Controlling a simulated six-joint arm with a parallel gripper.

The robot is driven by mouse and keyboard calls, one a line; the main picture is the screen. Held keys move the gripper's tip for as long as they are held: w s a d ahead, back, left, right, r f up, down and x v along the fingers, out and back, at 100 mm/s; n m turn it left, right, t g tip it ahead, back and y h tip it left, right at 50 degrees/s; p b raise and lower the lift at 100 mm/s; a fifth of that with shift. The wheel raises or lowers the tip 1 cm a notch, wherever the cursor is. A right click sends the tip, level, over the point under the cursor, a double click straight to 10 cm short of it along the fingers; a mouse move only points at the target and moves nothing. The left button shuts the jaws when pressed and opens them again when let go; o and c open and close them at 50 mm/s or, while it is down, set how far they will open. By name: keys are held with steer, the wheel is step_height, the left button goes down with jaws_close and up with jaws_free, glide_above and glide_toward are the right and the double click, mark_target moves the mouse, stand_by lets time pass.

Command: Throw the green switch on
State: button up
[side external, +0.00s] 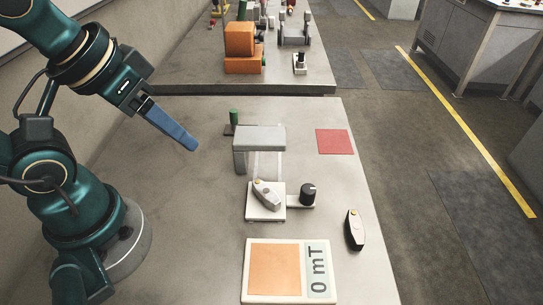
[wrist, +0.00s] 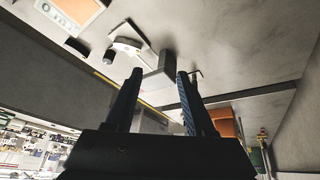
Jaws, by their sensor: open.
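The green switch (side external: 234,117) is a short green handle standing about upright on a small dark base, at the back left corner of the grey bridge-shaped block. In the wrist view a small dark shape by the right finger may be this switch, but its colour cannot be made out. My gripper (side external: 190,144) has blue fingers and hangs in the air left of the switch in the side view, apart from it. In the wrist view my gripper (wrist: 160,73) is open, with two separate fingers and nothing held between them.
The grey bridge block (side external: 259,138) stands close to the switch. Nearer are a white base with a lever (side external: 266,195), a black knob (side external: 308,193), a dark handheld piece (side external: 354,230) and a "0 mT" panel (side external: 318,270). A red square (side external: 333,142) lies right. The left tabletop is clear.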

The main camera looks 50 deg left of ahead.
steer(key=shift+w+d+r+n+g, duration=0.15)
steer(key=shift+w+r+n+g, duration=0.2)
steer(key=shift+r+n, duration=0.45)
steer(key=shift+w+d+r+n+g, duration=0.15)
steer(key=shift+w+r+n, duration=0.25)
steer(key=shift+r+n, duration=0.4)
steer(key=shift+w+d+r+n+g, duration=0.2)
steer(key=shift+w+r+n, duration=0.2)
steer(key=shift+r+n, duration=0.4)
steer(key=shift+r, duration=0.1)
